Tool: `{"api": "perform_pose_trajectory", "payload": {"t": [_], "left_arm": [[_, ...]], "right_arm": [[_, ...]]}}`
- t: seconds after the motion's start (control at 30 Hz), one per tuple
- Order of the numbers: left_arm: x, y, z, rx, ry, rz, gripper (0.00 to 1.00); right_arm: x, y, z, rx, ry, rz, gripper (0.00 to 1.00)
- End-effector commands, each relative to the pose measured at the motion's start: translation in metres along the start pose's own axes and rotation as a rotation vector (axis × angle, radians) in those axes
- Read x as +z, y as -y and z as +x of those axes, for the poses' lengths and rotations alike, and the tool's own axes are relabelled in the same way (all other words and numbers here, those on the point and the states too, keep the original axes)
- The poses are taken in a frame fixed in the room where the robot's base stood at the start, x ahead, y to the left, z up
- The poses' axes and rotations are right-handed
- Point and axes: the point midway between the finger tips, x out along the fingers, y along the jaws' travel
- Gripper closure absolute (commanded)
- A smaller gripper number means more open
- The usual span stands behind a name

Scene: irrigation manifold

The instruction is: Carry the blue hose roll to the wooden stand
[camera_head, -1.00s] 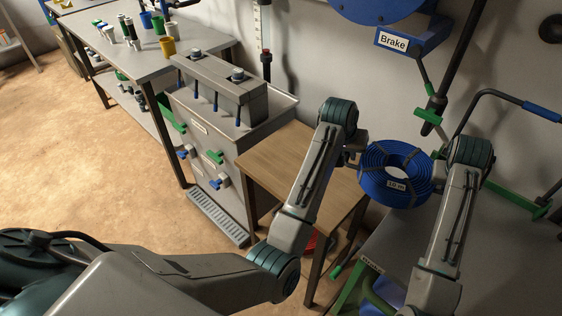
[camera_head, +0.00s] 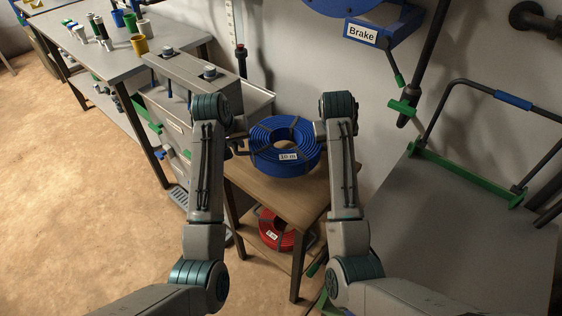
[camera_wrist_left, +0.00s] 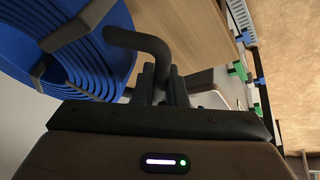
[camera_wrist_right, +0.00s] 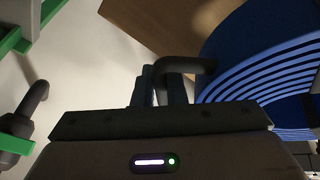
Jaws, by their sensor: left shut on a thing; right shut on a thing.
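The blue hose roll (camera_head: 270,163), labelled 10 m, hangs level between my two arms over the top of the wooden stand (camera_head: 290,196). I cannot tell whether its underside touches the wood. My left gripper (camera_head: 238,146) is shut on a dark handle at the roll's left side; the bent handle (camera_wrist_left: 140,42) shows between the fingers in the left wrist view. My right gripper (camera_head: 318,132) is shut on the matching handle (camera_wrist_right: 185,65) at the right side. The fingertips are partly hidden by the wrists in the head view.
A red hose roll (camera_head: 275,232) lies on the stand's lower shelf. A grey cabinet (camera_head: 180,135) with valves stands left of the stand. A grey cart (camera_head: 460,235) with a green-and-black handle frame is at the right. A blue reel labelled Brake (camera_head: 385,35) hangs on the wall above.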

Motion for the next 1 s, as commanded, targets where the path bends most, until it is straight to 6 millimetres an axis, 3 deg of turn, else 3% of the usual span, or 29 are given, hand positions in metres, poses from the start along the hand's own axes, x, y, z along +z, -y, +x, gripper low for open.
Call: {"api": "perform_pose_trajectory", "payload": {"t": [0.57, 1.0], "left_arm": [[0.0, 0.0, 0.002, 0.001, -0.002, 0.0, 1.0], [0.007, 0.004, 0.019, 0.001, -0.002, 0.0, 1.0]], "right_arm": [[0.0, 0.0, 0.002, 0.001, -0.002, 0.001, 1.0], [0.008, 0.004, 0.019, 0.0, -0.002, 0.0, 1.0]]}}
